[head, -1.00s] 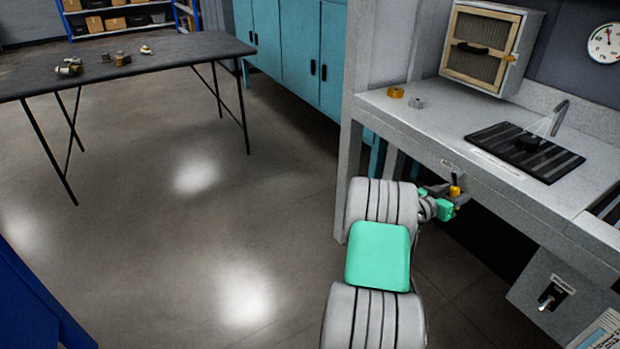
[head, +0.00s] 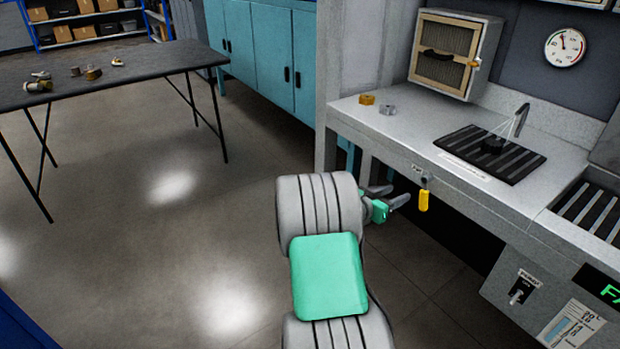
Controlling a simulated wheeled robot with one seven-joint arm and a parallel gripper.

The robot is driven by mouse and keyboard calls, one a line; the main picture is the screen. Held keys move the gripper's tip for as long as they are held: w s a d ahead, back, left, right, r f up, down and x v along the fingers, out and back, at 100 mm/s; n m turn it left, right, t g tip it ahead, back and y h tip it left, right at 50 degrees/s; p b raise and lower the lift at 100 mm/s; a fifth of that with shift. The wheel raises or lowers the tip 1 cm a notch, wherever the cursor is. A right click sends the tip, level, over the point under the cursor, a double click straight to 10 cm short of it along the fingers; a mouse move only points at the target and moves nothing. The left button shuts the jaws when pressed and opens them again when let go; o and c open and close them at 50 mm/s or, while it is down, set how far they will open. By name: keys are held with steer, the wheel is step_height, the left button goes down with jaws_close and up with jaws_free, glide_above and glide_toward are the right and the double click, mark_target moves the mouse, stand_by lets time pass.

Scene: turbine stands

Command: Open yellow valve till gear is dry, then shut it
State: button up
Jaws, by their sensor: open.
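The yellow valve handle (head: 424,201) hangs straight down from a fitting under the bench's front edge, below a small label. My gripper (head: 398,194) is open and empty just left of the handle, and a gap shows between them. The gear (head: 493,146) is a small dark piece on a black slatted mat (head: 461,142) on the bench. A bent nozzle (head: 521,121) stands behind it, and thin pale streaks run from the nozzle to the gear. I cannot tell whether the gear is wet or dry.
The grey bench (head: 385,121) holds two small nuts and a framed filter box (head: 455,55). A gauge (head: 565,47) is on the wall. A switch (head: 521,287) and a partly cut-off green sign are below the bench. A dark table (head: 140,68) stands left; floor between is clear.

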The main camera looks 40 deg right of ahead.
steer(key=w+a+r+n+t+y+p, duration=0.1)
steer(key=w+a+r+n+y+p, duration=0.1)
steer(key=a, duration=0.5)
steer(key=w+a+r+n+t+y+p, duration=0.2)
steer(key=w+a+r+y+p, duration=0.1)
steer(key=w+a, duration=0.2)
steer(key=w+a+r+n+t+y+p, duration=0.2)
steer(key=w+a+r+p, duration=0.1)
steer(key=a, duration=0.6)
steer(key=shift+w+a+y, duration=0.3)
steer(key=shift+w+a, duration=0.05)
steer(key=shift+w, duration=0.35)
